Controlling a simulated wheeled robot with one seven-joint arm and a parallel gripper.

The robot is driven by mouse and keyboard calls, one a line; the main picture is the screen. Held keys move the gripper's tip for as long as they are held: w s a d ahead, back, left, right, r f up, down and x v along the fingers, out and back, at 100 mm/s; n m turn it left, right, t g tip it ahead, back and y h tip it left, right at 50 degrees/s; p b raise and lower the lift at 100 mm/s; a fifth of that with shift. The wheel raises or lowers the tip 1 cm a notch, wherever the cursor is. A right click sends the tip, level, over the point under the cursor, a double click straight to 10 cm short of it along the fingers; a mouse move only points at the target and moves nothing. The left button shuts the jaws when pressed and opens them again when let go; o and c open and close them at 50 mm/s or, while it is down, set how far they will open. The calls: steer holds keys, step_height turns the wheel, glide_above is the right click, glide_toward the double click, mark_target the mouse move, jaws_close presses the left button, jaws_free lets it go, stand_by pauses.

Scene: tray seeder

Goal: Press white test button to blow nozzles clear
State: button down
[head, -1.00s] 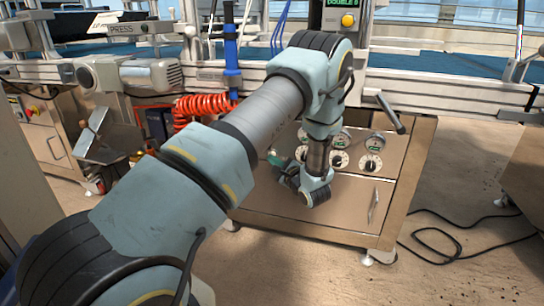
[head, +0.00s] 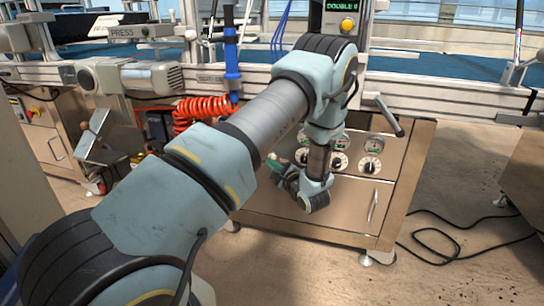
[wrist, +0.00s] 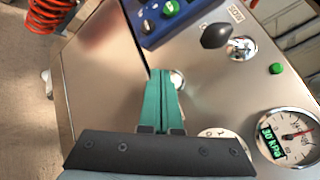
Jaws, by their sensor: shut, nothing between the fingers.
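My gripper (wrist: 165,84) is shut and empty, its teal fingers pointing at the steel control panel in the wrist view. A small round pale part (wrist: 178,78) with a shiny rim shows just right of the fingertips, partly hidden by them. It may be the white test button, but I cannot tell for sure, nor whether the tips touch it. In the head view my gripper shows only as a bit of teal (head: 276,161) left of my wrist, in front of the cabinet.
A black knob (wrist: 216,36), a green button (wrist: 276,68) and a gauge (wrist: 287,136) lie right of the fingers. A blue box (wrist: 165,18) with a green button is above. A red coiled hose (head: 203,108) hangs left of my arm. The cabinet (head: 350,205) stands below the rail.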

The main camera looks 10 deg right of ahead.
steer(key=shift+s, duration=0.1)
steer(key=shift+s+a+p, duration=0.4)
steer(key=shift+s, duration=0.3)
steer(key=shift+s+a+p, duration=0.4)
steer(key=shift+s+a, duration=0.05)
steer(key=shift+s, duration=0.25)
steer(key=shift+s+a+p, duration=0.4)
steer(key=shift+s, duration=0.3)
steer(key=a+r+n+g+h, duration=0.55)
steer(key=r+n+g, duration=0.2)
steer(key=n, duration=0.45)
steer(key=s+a+r+n+g, duration=0.45)
steer(key=s+a, duration=0.35)
steer(key=s, duration=0.2)
steer(key=s+a+r+n+g, duration=0.3)
steer(key=s+a+r+n, duration=0.2)
steer(key=s+a, duration=0.4)
step_height(320, 180, up, 28)
steer(key=d+p, duration=0.1)
steer(key=p, duration=2.8)
steer(key=shift+s+d, duration=0.25)
steer(key=shift+s, duration=0.15)
